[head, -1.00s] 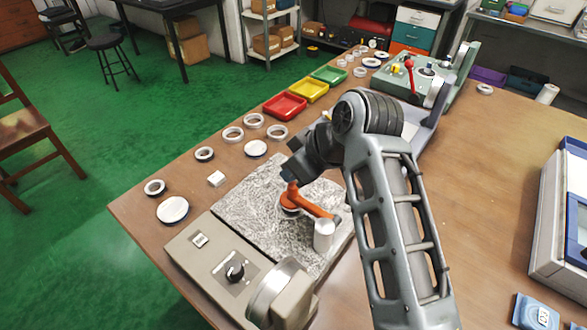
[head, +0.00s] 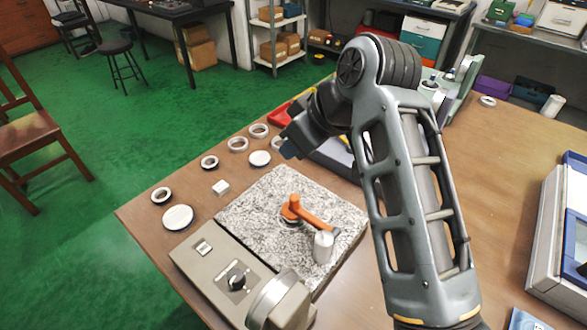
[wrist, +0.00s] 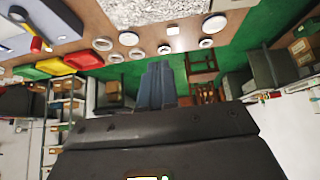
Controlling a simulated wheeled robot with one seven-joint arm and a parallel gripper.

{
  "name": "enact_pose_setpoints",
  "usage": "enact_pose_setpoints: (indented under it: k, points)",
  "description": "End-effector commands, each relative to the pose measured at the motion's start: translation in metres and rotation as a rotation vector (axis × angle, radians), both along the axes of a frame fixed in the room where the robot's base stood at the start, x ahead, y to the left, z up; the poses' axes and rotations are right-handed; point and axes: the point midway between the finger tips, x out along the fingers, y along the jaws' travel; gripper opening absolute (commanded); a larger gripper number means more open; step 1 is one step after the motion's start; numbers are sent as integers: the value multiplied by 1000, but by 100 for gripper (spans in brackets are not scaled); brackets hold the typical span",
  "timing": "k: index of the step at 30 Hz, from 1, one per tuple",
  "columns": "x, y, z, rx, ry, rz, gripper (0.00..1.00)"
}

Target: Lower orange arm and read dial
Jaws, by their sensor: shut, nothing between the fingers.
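The orange arm (head: 312,214) stands on a speckled granite plate (head: 262,205) on the bench, reaching from an orange knob end to a silver cylindrical post (head: 323,247). A ring-like part shows under its knob end. The dial (head: 269,297) is seen from its side and back, so its face is hidden. My gripper (head: 288,151) is raised above and behind the granite plate, apart from the orange arm. In the wrist view my gripper's blue-grey fingers (wrist: 157,84) are together and empty.
Several bearing rings and a white block (head: 220,188) lie along the bench's left edge. A grey base with a black knob (head: 237,279) stands in front of the granite. Red (wrist: 84,62) and yellow (wrist: 57,67) trays show in the wrist view. The bench's right middle is clear.

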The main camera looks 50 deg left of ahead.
Motion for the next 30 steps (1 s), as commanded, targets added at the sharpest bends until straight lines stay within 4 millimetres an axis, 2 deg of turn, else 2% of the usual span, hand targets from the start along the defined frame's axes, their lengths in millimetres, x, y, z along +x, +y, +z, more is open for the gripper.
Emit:
enact_pose_setpoints:
  k: [4, 10, 30]
  points:
    - [1, 0, 26, 3, -3, 0, 0]
    - [1, 0, 43, 1, -1, -1, 0]
    - [1, 0, 45, 2, -1, -2, 0]
